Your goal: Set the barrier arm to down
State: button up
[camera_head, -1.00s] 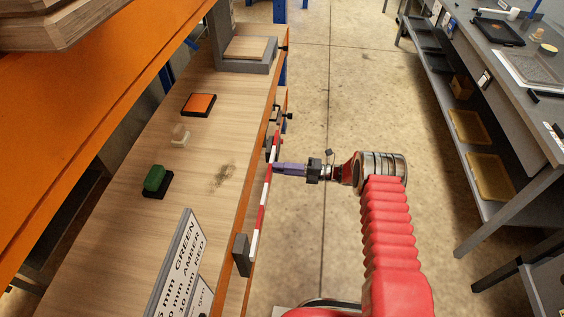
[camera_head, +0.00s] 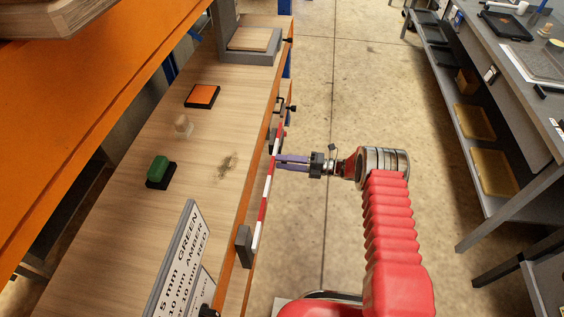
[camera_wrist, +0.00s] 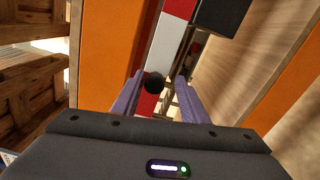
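The barrier arm (camera_head: 265,196) is a red and white striped bar along the orange front edge of the bench. Its near end meets a dark grey block (camera_head: 243,246); its far part is by another dark block. I cannot tell its exact tilt. My gripper (camera_head: 277,162) is at the far part of the bar, its purple fingers spread. In the wrist view, the open fingers (camera_wrist: 154,92) stand on either side of a black round knob (camera_wrist: 153,83) in front of the striped bar (camera_wrist: 166,45). I cannot tell whether they touch it.
A lettered sign (camera_head: 180,262) stands near the front edge. Open floor (camera_head: 330,90) separates it from a grey bench (camera_head: 500,70).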

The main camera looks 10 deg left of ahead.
jog(key=shift+r, duration=0.1)
jog(key=shift+d, duration=0.1)
jog(key=d, duration=1.3)
jog(key=shift+d, duration=0.3)
jog(key=shift+w, duration=0.1)
